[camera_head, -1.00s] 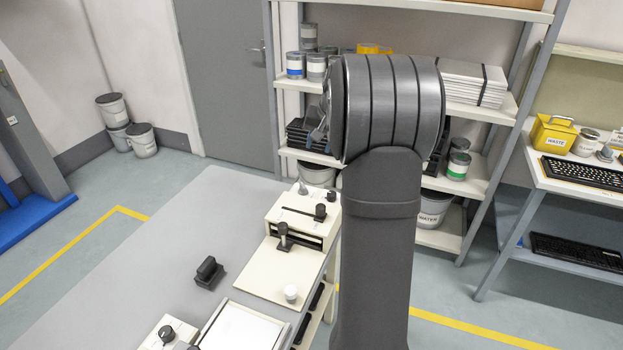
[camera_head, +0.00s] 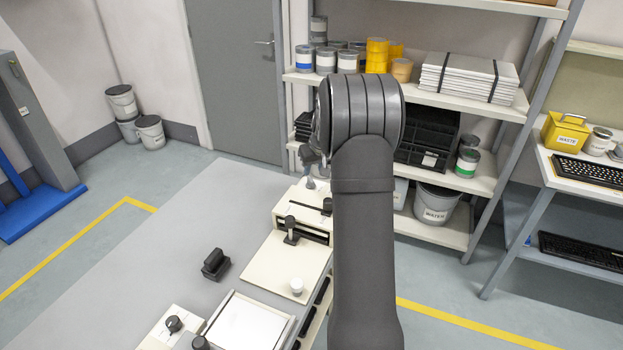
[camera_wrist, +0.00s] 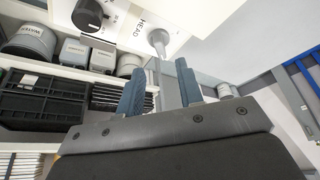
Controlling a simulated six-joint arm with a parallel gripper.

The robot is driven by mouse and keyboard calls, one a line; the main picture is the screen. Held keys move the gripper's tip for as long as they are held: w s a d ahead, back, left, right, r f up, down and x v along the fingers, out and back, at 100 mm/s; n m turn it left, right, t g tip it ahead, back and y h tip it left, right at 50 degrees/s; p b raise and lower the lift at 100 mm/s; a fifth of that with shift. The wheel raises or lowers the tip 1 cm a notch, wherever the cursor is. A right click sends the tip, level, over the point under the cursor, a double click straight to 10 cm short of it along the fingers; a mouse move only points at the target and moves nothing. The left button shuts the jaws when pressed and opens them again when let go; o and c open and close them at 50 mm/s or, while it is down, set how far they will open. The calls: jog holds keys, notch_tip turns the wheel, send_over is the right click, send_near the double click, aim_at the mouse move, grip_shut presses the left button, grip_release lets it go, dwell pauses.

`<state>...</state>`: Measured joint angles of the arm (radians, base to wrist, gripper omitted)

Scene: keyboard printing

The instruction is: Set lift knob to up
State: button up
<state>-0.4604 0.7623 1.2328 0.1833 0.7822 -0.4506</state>
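The cream machine (camera_head: 285,212) stands on the grey table, partly hidden by my arm. A black round knob (camera_wrist: 88,15) with a pale pointer mark is on its panel in the wrist view. A grey lever (camera_wrist: 158,40) with a rounded end stands beside the label "HEAD". I cannot read which of the controls is marked as lift. My gripper (camera_wrist: 159,68) is open, its two blue-grey fingers apart. The lever's end lies just beyond the gap between the fingers; I cannot tell whether they touch it. In the head view my gripper (camera_head: 311,160) is above the machine's back left corner.
A black lever (camera_head: 290,229) stands on the machine's front. A black stamp-like block (camera_head: 215,264) and a knob box (camera_head: 172,325) are on the table (camera_head: 130,270). Shelves stand behind. The table's left side is clear.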

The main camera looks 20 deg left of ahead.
aim_at(311, 179)
jog(key=x, duration=0.6)
jog(key=shift+w+a+f, duration=0.1)
jog(key=shift+a+f, duration=0.05)
jog(key=shift+f, duration=0.1)
grip_shut()
